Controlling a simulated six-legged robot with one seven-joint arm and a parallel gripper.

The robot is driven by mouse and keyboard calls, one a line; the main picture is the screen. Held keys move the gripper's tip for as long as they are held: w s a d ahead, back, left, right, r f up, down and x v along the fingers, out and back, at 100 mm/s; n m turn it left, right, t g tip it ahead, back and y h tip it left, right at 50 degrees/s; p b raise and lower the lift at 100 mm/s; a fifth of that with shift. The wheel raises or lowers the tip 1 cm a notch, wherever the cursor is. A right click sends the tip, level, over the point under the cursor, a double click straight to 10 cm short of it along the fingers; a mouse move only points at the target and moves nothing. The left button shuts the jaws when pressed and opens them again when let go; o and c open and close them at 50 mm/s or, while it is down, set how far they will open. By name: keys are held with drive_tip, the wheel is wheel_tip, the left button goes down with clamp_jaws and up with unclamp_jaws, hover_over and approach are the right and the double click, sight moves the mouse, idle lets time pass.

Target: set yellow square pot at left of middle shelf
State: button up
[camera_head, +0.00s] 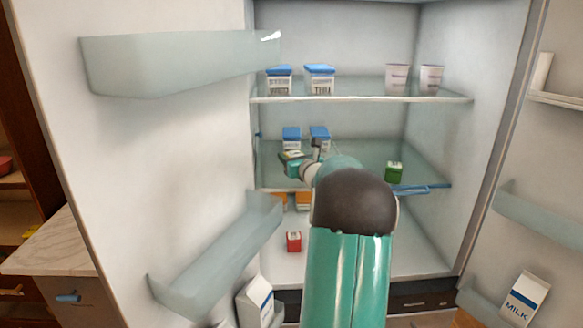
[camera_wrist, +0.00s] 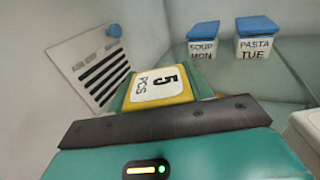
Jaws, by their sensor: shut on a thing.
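My gripper is shut on the pot. The pot's underside is hidden, so I cannot tell whether it touches the glass.
Two blue-lidded tubs (camera_head: 291,138) (camera_head: 319,138) stand behind on the middle shelf. A green pot (camera_head: 394,172) stands at its right. A red pot (camera_head: 293,241) is lower down. The upper shelf (camera_head: 360,98) is above my gripper. A vented panel (camera_wrist: 88,62) is at the left.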

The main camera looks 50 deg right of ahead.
drive_tip(key=shift+w+d+f, duration=0.25)
drive_tip(key=shift+f, duration=0.2)
drive_tip(key=shift+w+f, duration=0.1)
drive_tip(key=shift+f, duration=1.45)
drive_tip(key=o, duration=1.1)
drive_tip(key=shift+f, duration=0.15)
drive_tip(key=shift+s+r, duration=0.2)
drive_tip(key=v, duration=1.1)
drive_tip(key=shift+s+a, duration=0.2)
drive_tip(key=shift+s, duration=0.05)
